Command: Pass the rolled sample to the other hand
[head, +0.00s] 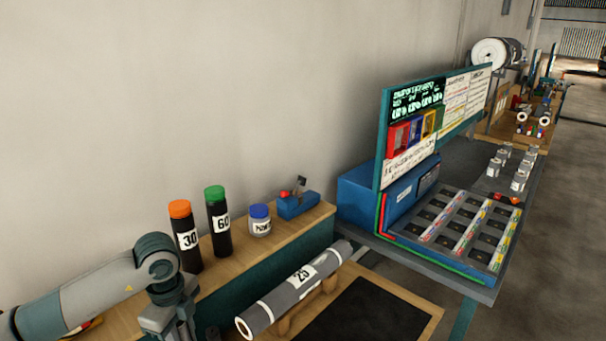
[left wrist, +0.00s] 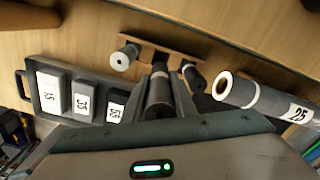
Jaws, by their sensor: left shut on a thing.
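My left gripper (left wrist: 159,82) is shut on a small dark roll (left wrist: 158,102), which sits between its two fingers in the left wrist view. In the head view my left gripper (head: 170,325) points down at the lower left, and its fingertips and the held roll are cut off or hidden. Two similar small dark rolls, one (left wrist: 125,57) to the left and one (left wrist: 193,79) to the right, lie by a slotted wooden rack (left wrist: 150,32). I cannot tell whether the held roll still touches the rack. My right gripper is in neither view.
A large grey roll marked 25 (head: 295,287) lies on wooden supports, right of my left gripper. Orange-capped (head: 187,240) and green-capped (head: 218,225) tubes and a blue-lidded jar (head: 260,222) stand behind. A tray (left wrist: 52,128) of labelled blocks lies left in the wrist view.

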